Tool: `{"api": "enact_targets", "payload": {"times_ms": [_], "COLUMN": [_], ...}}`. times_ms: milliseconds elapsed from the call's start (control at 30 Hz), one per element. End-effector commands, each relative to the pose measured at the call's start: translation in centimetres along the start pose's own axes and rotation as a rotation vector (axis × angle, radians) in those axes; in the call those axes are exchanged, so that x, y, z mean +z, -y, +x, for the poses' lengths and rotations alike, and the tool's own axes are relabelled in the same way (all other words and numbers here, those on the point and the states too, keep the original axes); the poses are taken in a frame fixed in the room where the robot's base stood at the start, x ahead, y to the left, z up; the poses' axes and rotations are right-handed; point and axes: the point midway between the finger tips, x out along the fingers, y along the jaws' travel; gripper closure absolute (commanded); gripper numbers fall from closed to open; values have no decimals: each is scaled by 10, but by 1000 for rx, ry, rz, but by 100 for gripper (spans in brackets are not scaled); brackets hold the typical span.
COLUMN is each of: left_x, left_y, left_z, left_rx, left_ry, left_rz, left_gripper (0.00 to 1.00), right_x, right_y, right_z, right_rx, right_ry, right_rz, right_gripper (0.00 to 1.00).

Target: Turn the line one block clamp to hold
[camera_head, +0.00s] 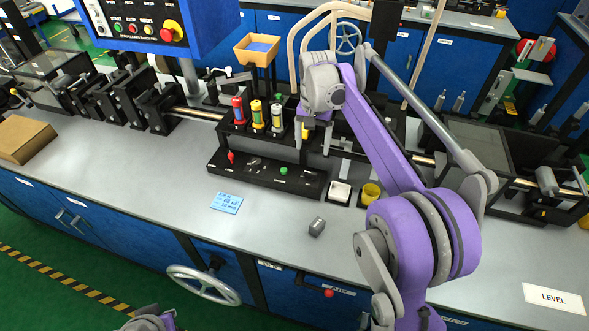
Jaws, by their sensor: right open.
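A black block unit (262,141) stands at the middle of the bench with a red cylinder (238,111), a yellow one (257,114) and a whitish one (277,118). A low black panel (265,179) in front of it carries a red knob (231,157) and a green knob (283,171). I cannot tell which part is the line one block clamp or how it is turned. My right gripper (314,131) is open, pointing down just right of the whitish cylinder; my wrist partly hides the parts behind. Only a piece of my left arm's end (148,321) shows at the bottom edge.
A blue note (226,202), a small grey block (317,227), a white dish (340,193) and a yellow cup (371,192) are on the bench. A cardboard box (24,138) sits at left, a LEVEL card (554,299) at right. A handwheel (204,284) juts from the front. The left bench front is clear.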

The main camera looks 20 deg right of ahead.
Motion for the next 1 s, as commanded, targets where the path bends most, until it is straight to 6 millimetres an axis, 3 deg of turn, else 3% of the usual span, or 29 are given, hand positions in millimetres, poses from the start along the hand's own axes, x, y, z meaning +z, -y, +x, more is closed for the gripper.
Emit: {"api": "enact_targets", "payload": {"times_ms": [167,600,800,1000], "left_x": [2,6,6,6], "left_y": [0,0,0,0], "left_z": [2,6,6,6], "left_rx": [0,0,0,0], "left_ry": [1,5,5,5], "left_rz": [0,0,0,0], "left_gripper": [100,100,100,100], "right_x": [-1,-1,-1,-1], "right_y": [0,0,0,0], "right_z": [17,94,107,108], "right_rx": [1,1,0,0], "right_ry": [2,1,1,1], "right_rz": [4,3,3,3], "right_gripper": [20,20,20,20]}}
